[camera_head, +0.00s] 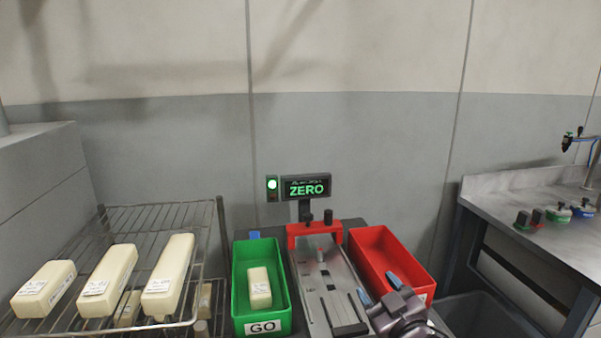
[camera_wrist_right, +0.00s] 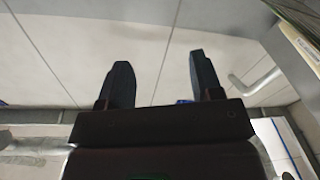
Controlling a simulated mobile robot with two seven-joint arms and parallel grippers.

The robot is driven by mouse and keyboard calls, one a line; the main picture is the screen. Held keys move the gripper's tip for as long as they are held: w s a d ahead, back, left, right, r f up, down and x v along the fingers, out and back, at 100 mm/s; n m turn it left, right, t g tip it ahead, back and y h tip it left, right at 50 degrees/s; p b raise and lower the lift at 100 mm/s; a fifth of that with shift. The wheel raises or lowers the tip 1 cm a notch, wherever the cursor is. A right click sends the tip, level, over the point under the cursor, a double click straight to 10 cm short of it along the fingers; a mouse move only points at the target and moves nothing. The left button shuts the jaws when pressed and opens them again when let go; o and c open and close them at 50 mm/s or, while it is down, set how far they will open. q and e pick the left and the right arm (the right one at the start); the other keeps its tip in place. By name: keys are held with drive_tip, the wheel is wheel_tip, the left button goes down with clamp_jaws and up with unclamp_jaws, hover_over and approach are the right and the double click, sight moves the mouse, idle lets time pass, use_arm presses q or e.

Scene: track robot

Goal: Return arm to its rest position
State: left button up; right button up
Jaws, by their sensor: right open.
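My right gripper (camera_head: 378,292) is in the lower middle of the head view, over the near part of the red bin and the right side of the metal track. Its two blue-tipped fingers are apart, with nothing between them. In the right wrist view the two dark fingers (camera_wrist_right: 158,85) are also spread and empty, with pale wall or floor panels behind them. My left gripper is in neither view.
A green bin (camera_head: 240,290) marked GO holds one cream block (camera_head: 259,288). The red bin (camera_head: 372,245) looks empty where visible. A wire rack (camera_head: 150,217) holds several cream blocks. A display (camera_head: 306,187) reads ZERO beside a lit green lamp (camera_head: 272,184). A metal counter (camera_head: 500,205) stands right.

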drive_tip(key=s+d+f+m+g+h, duration=0.2)
drive_tip(key=s+d+f, duration=0.4)
drive_tip(key=s+f, duration=0.7)
drive_tip(key=s+d+f+m+g+h+b, duration=0.1)
drive_tip(key=s+d+f+m+g+h, duration=0.2)
drive_tip(key=s+f, duration=1.1)
drive_tip(key=s+d+m+g, duration=0.1)
drive_tip(key=s+d, duration=0.1)
drive_tip(key=d, duration=0.1)
drive_tip(key=shift+s+m+g, duration=0.15)
drive_tip(key=shift+m+g, duration=0.15)
drive_tip(key=shift+g, duration=0.1)
drive_tip(key=shift+a, duration=0.1)
